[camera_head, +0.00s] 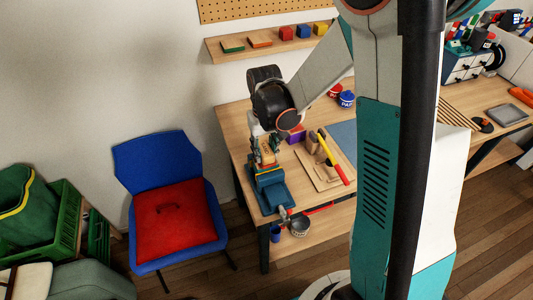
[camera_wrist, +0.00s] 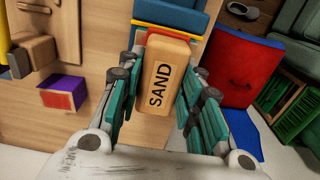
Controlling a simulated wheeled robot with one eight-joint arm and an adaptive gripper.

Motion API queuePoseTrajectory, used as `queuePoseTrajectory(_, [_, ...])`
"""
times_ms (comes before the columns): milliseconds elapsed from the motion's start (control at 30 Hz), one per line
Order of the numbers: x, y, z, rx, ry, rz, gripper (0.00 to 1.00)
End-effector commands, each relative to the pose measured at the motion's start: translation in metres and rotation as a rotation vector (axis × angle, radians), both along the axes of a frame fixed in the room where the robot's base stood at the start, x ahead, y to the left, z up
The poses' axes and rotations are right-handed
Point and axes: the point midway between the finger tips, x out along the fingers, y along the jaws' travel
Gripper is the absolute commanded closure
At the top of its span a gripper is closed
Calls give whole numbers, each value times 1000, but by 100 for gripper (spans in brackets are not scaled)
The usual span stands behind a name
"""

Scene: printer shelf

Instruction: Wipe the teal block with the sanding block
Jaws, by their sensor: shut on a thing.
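The sanding block (camera_wrist: 160,88) is a tan block marked SAND. My gripper (camera_wrist: 166,62) has its teal-padded fingers on both sides of it and holds it. In the head view my gripper (camera_head: 266,143) points down over the left part of the workbench, with the tan block partly hidden below it. A blue-teal vise-like body (camera_head: 272,194) stands at the bench's front left edge, just below my gripper. In the wrist view a teal-blue piece (camera_wrist: 182,14) with yellow and red strips lies just beyond the sanding block. I cannot tell whether they touch, or which part is the teal block.
A purple and red block (camera_head: 297,134), a wooden board (camera_head: 318,178) and a yellow-red handled tool (camera_head: 333,158) lie right of my gripper. Two tins (camera_head: 341,96) stand behind. A blue chair (camera_head: 150,155) with a red cushion (camera_head: 175,215) is left of the workbench (camera_head: 233,118).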

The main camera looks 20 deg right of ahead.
Motion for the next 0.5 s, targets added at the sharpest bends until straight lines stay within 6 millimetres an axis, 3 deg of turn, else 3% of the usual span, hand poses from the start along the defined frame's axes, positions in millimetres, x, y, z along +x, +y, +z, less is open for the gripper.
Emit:
queuePoseTrajectory(100, [7,0,-1,0,0,0,86])
queuePoseTrajectory(200, [7,0,17,0,-1,0,86])
queuePoseTrajectory(500, [12,0,44,0,0,0,86])
